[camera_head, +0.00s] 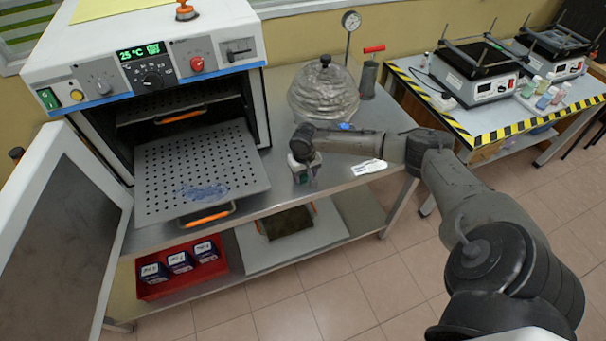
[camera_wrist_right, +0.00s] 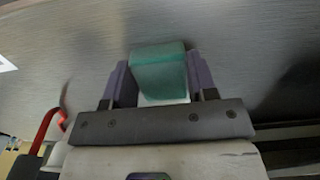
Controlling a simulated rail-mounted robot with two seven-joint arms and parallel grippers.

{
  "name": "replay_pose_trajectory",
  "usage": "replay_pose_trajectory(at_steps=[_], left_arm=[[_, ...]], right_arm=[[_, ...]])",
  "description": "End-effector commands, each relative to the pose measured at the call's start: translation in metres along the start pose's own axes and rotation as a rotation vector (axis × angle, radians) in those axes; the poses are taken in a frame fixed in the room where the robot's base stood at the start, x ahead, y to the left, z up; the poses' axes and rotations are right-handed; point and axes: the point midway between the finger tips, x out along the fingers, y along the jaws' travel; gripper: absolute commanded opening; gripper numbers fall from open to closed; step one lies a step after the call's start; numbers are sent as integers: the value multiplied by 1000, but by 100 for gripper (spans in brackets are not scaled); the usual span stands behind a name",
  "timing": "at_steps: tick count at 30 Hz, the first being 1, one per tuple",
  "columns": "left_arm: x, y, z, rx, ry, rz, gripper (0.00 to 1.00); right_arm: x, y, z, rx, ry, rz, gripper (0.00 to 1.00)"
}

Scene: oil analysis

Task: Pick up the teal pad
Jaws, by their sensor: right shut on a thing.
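The teal pad (camera_wrist_right: 160,68) sits between the two fingers of my right gripper (camera_wrist_right: 160,80) in the right wrist view. The fingers press on its two sides, and its lower part looks pale. In the head view my right gripper (camera_head: 304,168) is low over the metal table, right of the oven's perforated shelf. Only a small dark green bit of the pad shows there. I cannot tell whether the pad touches the table top. My left gripper is not in view.
An open oven (camera_head: 155,60) has its perforated shelf (camera_head: 165,160) pulled out on the left. A glass vessel (camera_head: 324,95) with a gauge (camera_head: 350,20) stands behind. A white label (camera_head: 369,167) lies near the table's front edge. A red bin (camera_head: 150,292) with boxes is below.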

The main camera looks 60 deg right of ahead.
Motion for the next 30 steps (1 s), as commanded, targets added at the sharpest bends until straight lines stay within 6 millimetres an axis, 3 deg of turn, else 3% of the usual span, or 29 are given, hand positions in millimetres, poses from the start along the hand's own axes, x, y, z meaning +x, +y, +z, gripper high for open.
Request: replay_pose_trajectory(at_steps=[8,17,30], left_arm=[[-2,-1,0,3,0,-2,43],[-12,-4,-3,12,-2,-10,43],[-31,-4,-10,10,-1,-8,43]], right_arm=[[-6,0,0,0,1,0,30],[-46,0,-1,0,2,0,30],[-90,3,81,-3,0,3,30]])
